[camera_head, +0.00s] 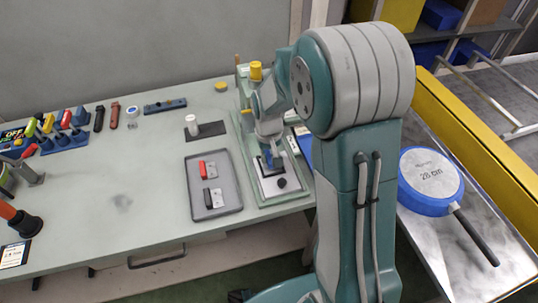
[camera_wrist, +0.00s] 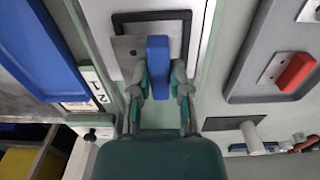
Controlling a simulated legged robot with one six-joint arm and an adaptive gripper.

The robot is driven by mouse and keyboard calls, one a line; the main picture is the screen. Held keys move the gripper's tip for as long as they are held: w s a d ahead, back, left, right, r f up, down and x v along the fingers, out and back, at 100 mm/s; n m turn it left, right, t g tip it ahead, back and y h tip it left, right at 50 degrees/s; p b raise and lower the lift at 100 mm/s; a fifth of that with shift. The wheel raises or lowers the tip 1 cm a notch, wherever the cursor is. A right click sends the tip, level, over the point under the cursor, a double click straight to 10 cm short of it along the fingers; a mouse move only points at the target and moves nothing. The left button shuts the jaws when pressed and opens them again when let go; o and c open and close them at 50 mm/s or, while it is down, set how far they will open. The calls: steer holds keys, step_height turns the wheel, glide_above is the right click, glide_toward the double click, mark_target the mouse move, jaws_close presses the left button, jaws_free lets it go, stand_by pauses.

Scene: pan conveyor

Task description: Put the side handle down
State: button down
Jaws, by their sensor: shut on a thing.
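The side handle is a blue grip (camera_wrist: 158,62) with a bare metal plate (camera_wrist: 127,48) at its left in the wrist view. My gripper (camera_wrist: 160,88) is shut on the blue grip, one finger on each side. The handle is over a black square frame (camera_wrist: 183,15) on a pale plate. In the head view my gripper (camera_head: 268,148) points down at this pale plate (camera_head: 290,186) on the green station. The arm hides most of the handle there. I cannot tell whether the handle touches the plate.
A grey tray (camera_head: 230,180) left of the station holds a red handle (camera_head: 203,170) and a black one (camera_head: 208,198). A white knob (camera_head: 191,124) stands behind the tray. A blue pan (camera_head: 430,178) marked 28 cm lies on the right metal surface. Tools line the bench's left.

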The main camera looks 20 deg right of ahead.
steer(key=shift+a+f, duration=0.3)
steer(key=shift+f, duration=0.25)
steer(key=c, duration=0.6)
jaws_free()
steer(key=shift+d, duration=0.1)
step_height(320, 180, up, 13)
steer(key=s+r+t, duration=0.2)
steer(key=s+r, duration=0.1)
steer(key=s, duration=0.4)
steer(key=s+r+t, duration=0.1)
steer(key=s+r, duration=0.2)
steer(key=s, duration=0.4)
steer(key=s+r+t, duration=0.2)
steer(key=s+r, duration=0.1)
steer(key=s, duration=0.4)
steer(key=shift+r+t, duration=0.15)
steer(key=shift+t, duration=0.15)
